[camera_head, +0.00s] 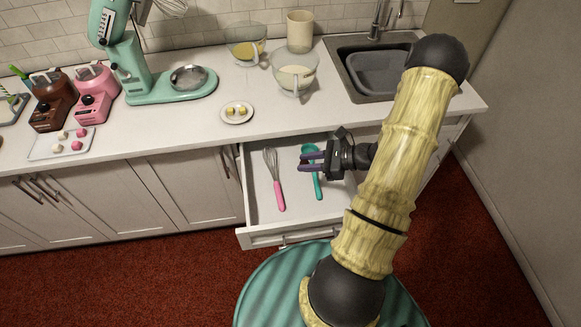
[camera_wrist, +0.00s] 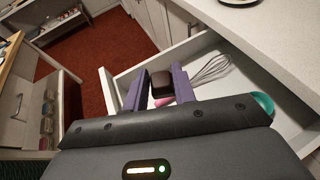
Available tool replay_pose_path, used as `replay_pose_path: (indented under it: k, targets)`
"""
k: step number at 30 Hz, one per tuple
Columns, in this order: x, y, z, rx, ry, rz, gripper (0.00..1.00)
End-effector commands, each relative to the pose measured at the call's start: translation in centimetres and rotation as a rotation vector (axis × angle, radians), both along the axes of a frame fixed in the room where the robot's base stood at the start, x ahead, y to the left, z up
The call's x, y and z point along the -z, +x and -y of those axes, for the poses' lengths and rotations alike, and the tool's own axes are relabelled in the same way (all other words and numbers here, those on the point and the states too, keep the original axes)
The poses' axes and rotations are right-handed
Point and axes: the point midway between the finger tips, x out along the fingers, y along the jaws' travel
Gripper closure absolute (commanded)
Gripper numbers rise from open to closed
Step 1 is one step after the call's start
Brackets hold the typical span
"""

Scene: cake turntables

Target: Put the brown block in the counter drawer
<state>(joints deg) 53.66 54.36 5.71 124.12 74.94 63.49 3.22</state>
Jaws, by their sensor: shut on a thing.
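The counter drawer (camera_head: 296,210) is pulled open below the counter; its wall also shows in the wrist view (camera_wrist: 183,50). My gripper (camera_head: 308,162) is over the open drawer, with its purple fingers pointing left. In the wrist view my gripper (camera_wrist: 161,88) is shut on the brown block (camera_wrist: 161,80), a small dark block between the fingertips. The block appears above the drawer's inside. I cannot clearly make out the block in the head view.
A whisk with a pink handle (camera_head: 278,190) and a teal utensil (camera_head: 317,184) lie in the drawer. The counter (camera_head: 185,120) behind holds a plate (camera_head: 237,113), bowls and a teal mixer (camera_head: 130,70). Bare drawer floor shows around the utensils.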

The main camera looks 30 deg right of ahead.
Motion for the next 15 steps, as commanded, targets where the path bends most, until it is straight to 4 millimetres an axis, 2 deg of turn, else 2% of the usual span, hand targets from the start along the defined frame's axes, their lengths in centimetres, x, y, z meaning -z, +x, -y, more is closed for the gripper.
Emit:
replay_pose_path:
  k: [1, 10, 15]
  targets:
    - [0.9, 0.0, 0.0, 0.0, 0.0, 0.0, 1.0]
    - [3.6, -0.1, 0.1, 0.003, 0.0, 0.0, 1.0]
    - [5.9, -0.1, 0.2, 0.004, 0.0, 0.0, 1.0]
